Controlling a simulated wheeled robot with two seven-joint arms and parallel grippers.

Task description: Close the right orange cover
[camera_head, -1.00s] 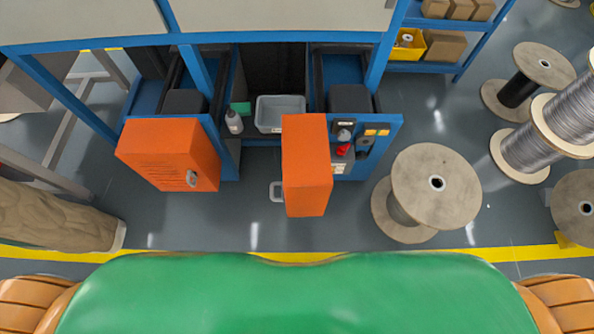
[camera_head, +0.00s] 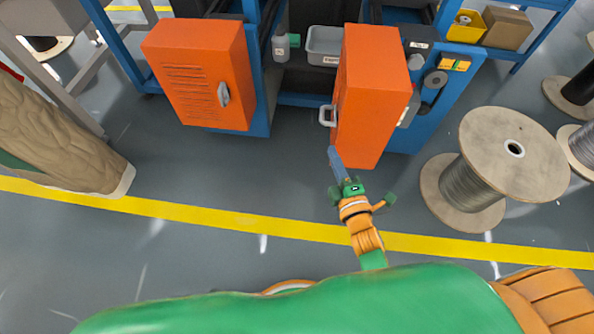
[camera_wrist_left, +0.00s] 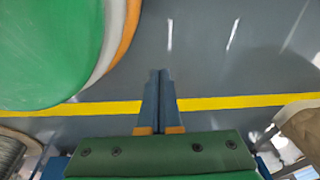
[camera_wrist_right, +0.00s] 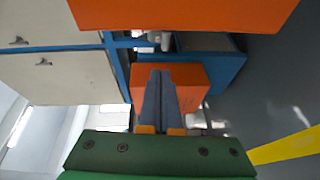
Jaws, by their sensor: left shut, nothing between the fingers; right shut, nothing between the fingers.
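The right orange cover (camera_head: 372,95) stands swung out from the blue machine in the head view, with a pale handle (camera_head: 327,116) on its left side. My right gripper (camera_head: 334,152) is shut and empty at the cover's lower left edge, below the handle; I cannot tell if it touches. In the right wrist view its shut fingers (camera_wrist_right: 160,72) overlap a further orange box, and a large orange panel (camera_wrist_right: 180,12) crosses the top. The left orange cover (camera_head: 203,75) has its handle facing front. My left gripper (camera_wrist_left: 160,74) is shut and empty over the floor; it is outside the head view.
A wooden cable spool (camera_head: 515,150) stands right of the right cover. A grey bin (camera_head: 323,45) and a bottle (camera_head: 281,46) sit between the covers. The floor below the covers is clear up to the yellow line (camera_head: 240,219).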

